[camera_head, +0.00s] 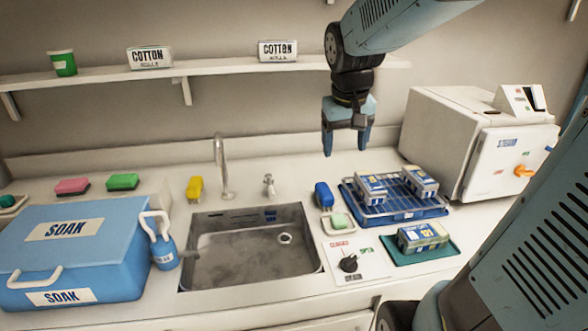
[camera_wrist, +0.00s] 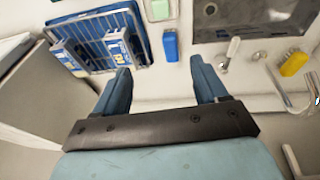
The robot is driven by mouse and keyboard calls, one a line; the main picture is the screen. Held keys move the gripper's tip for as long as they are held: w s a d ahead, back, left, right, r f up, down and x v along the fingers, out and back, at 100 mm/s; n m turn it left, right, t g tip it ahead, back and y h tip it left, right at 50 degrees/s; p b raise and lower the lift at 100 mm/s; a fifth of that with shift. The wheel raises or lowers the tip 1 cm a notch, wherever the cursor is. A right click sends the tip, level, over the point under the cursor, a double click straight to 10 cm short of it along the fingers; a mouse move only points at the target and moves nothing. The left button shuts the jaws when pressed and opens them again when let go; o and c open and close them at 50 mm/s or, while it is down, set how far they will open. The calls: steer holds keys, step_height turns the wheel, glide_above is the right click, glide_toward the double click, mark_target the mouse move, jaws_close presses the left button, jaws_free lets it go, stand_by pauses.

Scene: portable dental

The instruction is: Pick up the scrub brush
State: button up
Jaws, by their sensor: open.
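A small upright blue block (camera_head: 323,195) stands on the counter just right of the sink; it also shows in the wrist view (camera_wrist: 170,45). A yellow block (camera_head: 195,188) lies behind the sink, left of the tall tap, and shows in the wrist view (camera_wrist: 293,63). Either could be the scrub brush; I cannot make out bristles clearly. My gripper (camera_head: 346,150) is open and empty, pointing down above the back right of the counter. In the wrist view the blue block appears beyond and between the fingertips (camera_wrist: 160,68), apart from them.
A blue tray (camera_head: 395,213) with a wire rack and boxes stands right of the blue block, beside a white steriliser (camera_head: 440,140). A dish with a green bar (camera_head: 339,221) is close in front. The sink (camera_head: 250,250) and taps are left. A shelf (camera_head: 220,66) runs behind.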

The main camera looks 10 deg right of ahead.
mark_target(325, 188)
steer(key=w+d+f+g+y, duration=0.1)
steer(key=w+f+g, duration=0.2)
steer(key=w+f, duration=0.85)
steer(key=f, duration=0.4)
steer(key=w+f, duration=0.1)
steer(key=f, duration=0.1)
steer(key=shift+w+f, duration=0.1)
steer(key=shift+f, duration=0.15)
steer(key=shift+a+f, duration=0.2)
steer(key=shift+f, duration=1.15)
steer(key=shift+a+f, duration=0.15)
steer(key=shift+f, duration=1.15)
steer(key=shift+c, duration=0.3)
steer(key=c, duration=1)
steer(key=shift+r, duration=0.1)
